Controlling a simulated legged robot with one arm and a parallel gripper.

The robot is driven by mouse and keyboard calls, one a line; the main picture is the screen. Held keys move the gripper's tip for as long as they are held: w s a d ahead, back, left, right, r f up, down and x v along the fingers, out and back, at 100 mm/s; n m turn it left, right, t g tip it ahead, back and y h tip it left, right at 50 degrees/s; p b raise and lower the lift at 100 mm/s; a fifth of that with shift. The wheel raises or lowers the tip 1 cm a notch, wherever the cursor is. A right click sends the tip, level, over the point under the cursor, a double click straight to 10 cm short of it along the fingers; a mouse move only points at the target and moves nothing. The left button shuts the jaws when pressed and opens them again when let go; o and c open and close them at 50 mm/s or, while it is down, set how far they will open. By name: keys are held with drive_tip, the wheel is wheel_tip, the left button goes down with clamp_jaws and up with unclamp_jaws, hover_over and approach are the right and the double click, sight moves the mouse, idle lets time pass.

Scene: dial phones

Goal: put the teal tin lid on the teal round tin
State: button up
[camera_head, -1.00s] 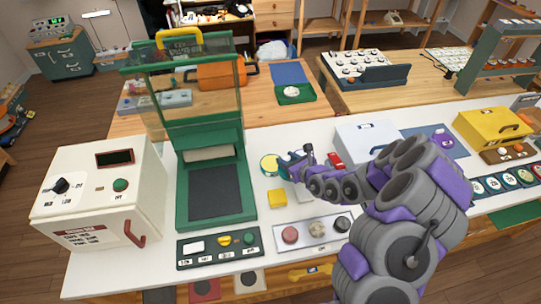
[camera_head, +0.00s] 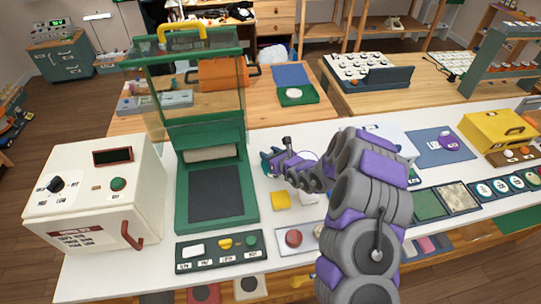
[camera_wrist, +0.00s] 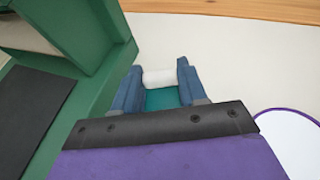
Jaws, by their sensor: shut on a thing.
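My gripper (camera_wrist: 158,80) is shut on a white, rounded grip piece (camera_wrist: 158,77) between its blue fingers. A flat teal surface (camera_wrist: 163,99), which looks like the teal tin lid, shows just below the grip piece. In the head view my gripper (camera_head: 269,163) is low over the white worktop, right of the green frame. The teal round tin cannot be made out now; my gripper covers the spot where a teal-rimmed round thing with a yellow inside showed earlier. I cannot tell whether the lid touches the tin.
The green framed stand (camera_head: 212,190) rises close to the left of my gripper. A yellow block (camera_head: 280,200) lies in front of it. A white box with a red handle (camera_head: 95,195) stands far left.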

drive_tip(key=shift+a, duration=0.15)
drive_tip(key=o, duration=0.7)
drive_tip(key=shift+c, duration=0.2)
drive_tip(key=o, duration=0.4)
drive_tip(key=shift+d, duration=0.25)
drive_tip(key=shift+s+d+r, duration=0.1)
drive_tip(key=p+v, duration=0.2)
drive_tip(key=v, duration=0.9)
drive_tip(key=shift+s+d+r, duration=0.1)
drive_tip(key=shift+s+r, duration=0.1)
drive_tip(key=shift+s, duration=0.1)
